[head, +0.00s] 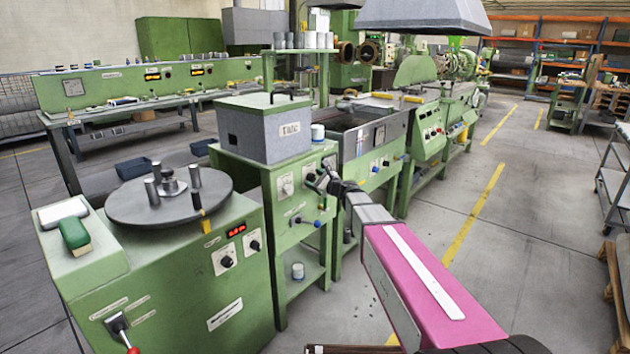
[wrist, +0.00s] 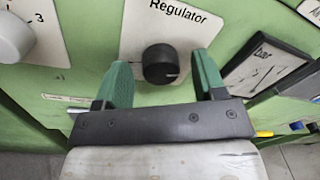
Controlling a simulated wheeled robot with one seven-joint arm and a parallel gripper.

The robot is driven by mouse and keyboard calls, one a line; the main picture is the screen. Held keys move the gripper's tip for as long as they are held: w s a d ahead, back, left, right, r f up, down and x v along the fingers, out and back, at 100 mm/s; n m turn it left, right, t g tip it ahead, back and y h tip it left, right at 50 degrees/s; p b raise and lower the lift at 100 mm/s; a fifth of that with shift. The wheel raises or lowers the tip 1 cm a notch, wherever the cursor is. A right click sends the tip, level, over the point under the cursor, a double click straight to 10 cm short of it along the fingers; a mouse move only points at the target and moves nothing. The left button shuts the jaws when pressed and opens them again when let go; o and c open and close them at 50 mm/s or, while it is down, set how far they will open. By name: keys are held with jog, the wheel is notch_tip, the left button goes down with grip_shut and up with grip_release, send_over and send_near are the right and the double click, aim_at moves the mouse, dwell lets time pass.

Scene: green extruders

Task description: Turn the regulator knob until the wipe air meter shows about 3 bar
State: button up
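The regulator knob (wrist: 160,64) is a round black knob with a pale mark at its lower right edge. It sits on a white plate (wrist: 140,35) labelled "Regulator" on a green panel. In the wrist view my gripper (wrist: 160,72) is open, with one green finger on each side of the knob and a visible gap to each. A dark-framed meter marked "Bar" (wrist: 262,68) is at the right, seen at a steep slant; its reading cannot be made out. In the head view my gripper (head: 324,180) is at the green machine's front, and it hides the knob.
A white knob (wrist: 12,40) with a "3" beside it is left of the regulator. A blue-handled valve (head: 316,222) sticks out below my gripper. A green machine with a round plate (head: 170,205) stands at the left. The floor aisle (head: 520,220) at the right is free.

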jog(key=v, duration=1)
jog(key=shift+s+d, duration=0.3)
jog(key=s+d+f+n+g+h, duration=0.3)
jog(key=s+f+n+g+h, duration=0.35)
jog(key=s+f+n, duration=0.7)
jog(key=s+d+f+n+g+h, duration=0.5)
jog(key=s+d+f+n+h, duration=0.1)
jog(key=s+d, duration=0.6)
notch_tip(320, 180, down, 3)
jog(key=shift+s+d+r+n+h, duration=0.2)
jog(key=shift+s+d+n+h, duration=0.15)
jog(key=shift+n, duration=0.2)
